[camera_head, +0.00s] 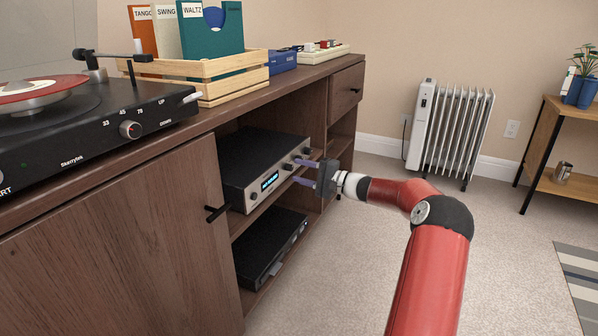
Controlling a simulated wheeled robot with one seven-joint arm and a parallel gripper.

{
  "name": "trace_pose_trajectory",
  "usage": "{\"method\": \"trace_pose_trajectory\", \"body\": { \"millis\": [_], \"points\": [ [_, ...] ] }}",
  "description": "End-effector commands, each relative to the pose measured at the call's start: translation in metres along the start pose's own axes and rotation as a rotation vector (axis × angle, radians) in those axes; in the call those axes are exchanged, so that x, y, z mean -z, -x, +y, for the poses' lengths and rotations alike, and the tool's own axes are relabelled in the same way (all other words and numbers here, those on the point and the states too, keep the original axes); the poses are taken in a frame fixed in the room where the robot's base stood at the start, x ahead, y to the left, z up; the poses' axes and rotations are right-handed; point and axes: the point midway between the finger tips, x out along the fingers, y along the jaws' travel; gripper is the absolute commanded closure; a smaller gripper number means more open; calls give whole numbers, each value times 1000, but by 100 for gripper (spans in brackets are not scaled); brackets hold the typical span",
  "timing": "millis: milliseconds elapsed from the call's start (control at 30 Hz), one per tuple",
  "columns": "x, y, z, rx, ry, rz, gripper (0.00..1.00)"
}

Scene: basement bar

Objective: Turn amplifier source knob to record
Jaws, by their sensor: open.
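The amplifier (258,171) sits on the upper shelf of the open cabinet bay. It has a black top, a silver front and a lit blue display (270,181). Small dark knobs (287,166) run along the front to the right of the display; their labels are too small to read, so I cannot tell which is the source knob or its setting. My gripper (293,171) is open and empty in front of the knobs, its two purple-grey fingers pointing left at the amplifier's face. I cannot tell whether the fingertips touch a knob.
Another black device (268,245) sits on the shelf below. The left cabinet door (120,245) is shut, with a dark handle (216,213) near the amplifier. A turntable (90,115) and a wooden record crate (215,80) stand on top. The carpet in front is clear.

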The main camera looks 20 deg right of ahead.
Motion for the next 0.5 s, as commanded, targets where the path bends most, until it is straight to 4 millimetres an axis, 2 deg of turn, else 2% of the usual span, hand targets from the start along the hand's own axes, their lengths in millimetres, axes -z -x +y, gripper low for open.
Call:
{"method": "trace_pose_trajectory", "body": {
  "millis": [100,300,500],
  "points": [
    [1,23,-1,0,-1,5,59],
    [1,54,-1,-1,0,4,59],
    [0,66,0,-1,1,1,59]
  ]
}}
